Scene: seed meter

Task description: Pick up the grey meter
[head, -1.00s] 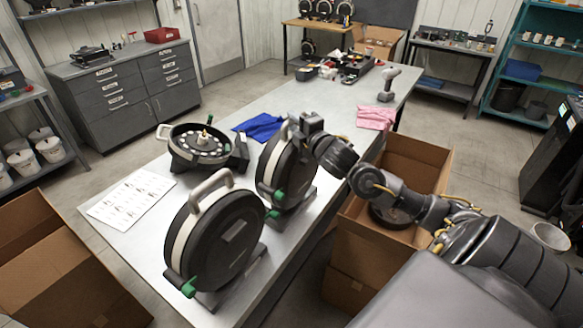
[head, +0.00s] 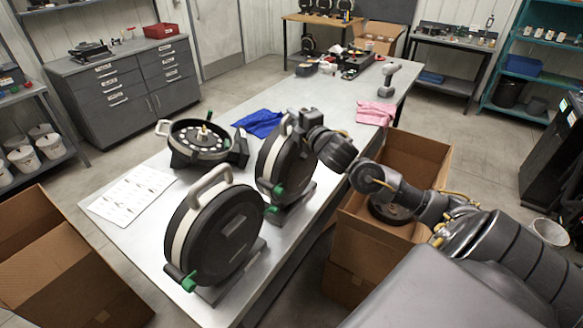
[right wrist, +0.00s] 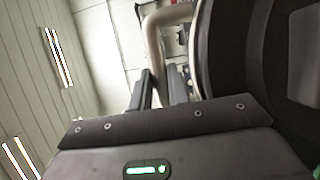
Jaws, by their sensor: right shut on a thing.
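A dark grey, round seed meter (head: 277,163) with a pale rim and green knobs stands upright on the table, behind a similar meter. My right gripper (head: 292,122) is at its top and shut on its handle. The right wrist view shows the pale, curved handle (right wrist: 155,42) between the fingers (right wrist: 160,88), with the meter's dark disc (right wrist: 235,50) beside them on the right. My gripper hides part of the handle in the head view. The similar meter (head: 218,235) stands nearest, its grey handle free. My left gripper is out of view.
An open meter (head: 200,140) with a ring of pale round spots lies on the table (head: 320,165) by a printed sheet (head: 132,194). A blue cloth (head: 258,123), a pink cloth (head: 375,113) and a grey power tool (head: 388,80) lie farther back. Cardboard boxes (head: 410,150) stand beside the table.

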